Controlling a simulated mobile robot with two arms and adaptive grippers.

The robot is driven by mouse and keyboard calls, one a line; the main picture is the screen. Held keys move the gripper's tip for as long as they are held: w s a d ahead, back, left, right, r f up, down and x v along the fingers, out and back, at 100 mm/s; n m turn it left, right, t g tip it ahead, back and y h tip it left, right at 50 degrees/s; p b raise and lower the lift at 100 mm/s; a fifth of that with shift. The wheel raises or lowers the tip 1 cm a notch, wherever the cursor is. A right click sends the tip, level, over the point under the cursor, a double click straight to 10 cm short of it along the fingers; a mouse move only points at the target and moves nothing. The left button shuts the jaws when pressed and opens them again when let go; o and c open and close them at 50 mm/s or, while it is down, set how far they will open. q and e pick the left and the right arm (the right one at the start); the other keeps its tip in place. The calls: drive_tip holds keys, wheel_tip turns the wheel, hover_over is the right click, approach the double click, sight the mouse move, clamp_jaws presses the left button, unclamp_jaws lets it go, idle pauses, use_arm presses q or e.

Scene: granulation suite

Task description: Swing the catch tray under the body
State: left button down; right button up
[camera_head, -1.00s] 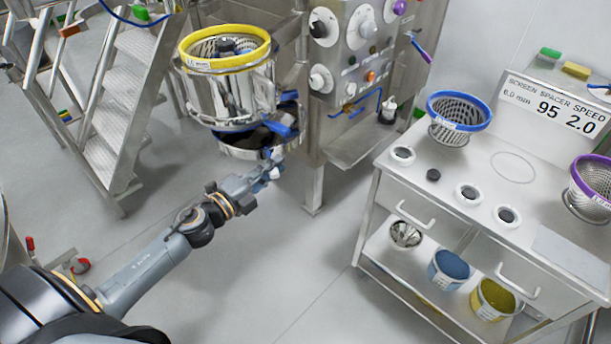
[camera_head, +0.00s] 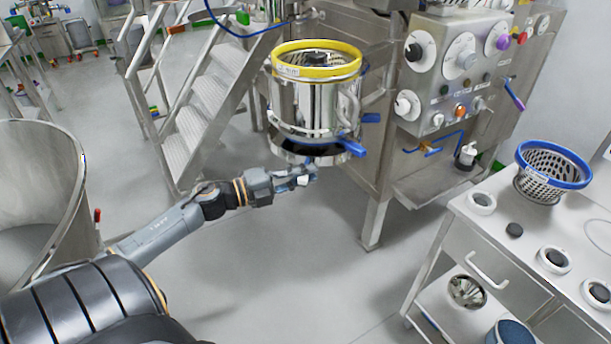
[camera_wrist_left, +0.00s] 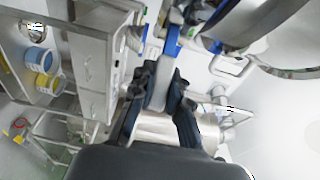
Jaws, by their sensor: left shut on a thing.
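The body (camera_head: 315,100) is a shiny steel cylinder, with a yellow-rimmed perforated screen (camera_head: 318,72) in its top. The catch tray (camera_head: 290,152) is a shallow round steel pan with a dark inside, just below the body and largely under it. A blue lever (camera_head: 352,147) sticks out at its right. My left gripper (camera_head: 308,175) is at the tray's near lower edge, shut on the tray's handle, whose grip the fingers mostly hide. In the left wrist view the gripper (camera_wrist_left: 160,88) closes around a narrow grey bar with blue beyond it. My right gripper is not in view.
A steel cabinet with a control panel (camera_head: 465,60) stands right of the body. Metal steps (camera_head: 205,100) are behind left. A large steel vessel (camera_head: 60,190) stands at the left. A bench (camera_head: 480,235) with a blue-rimmed screen (camera_head: 550,170) is at the right. The floor between is clear.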

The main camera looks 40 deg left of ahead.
use_arm(q)
drive_tip(key=c, duration=1.3)
unclamp_jaws()
drive_tip(key=v, duration=1.2)
drive_tip(key=shift+f, duration=0.1)
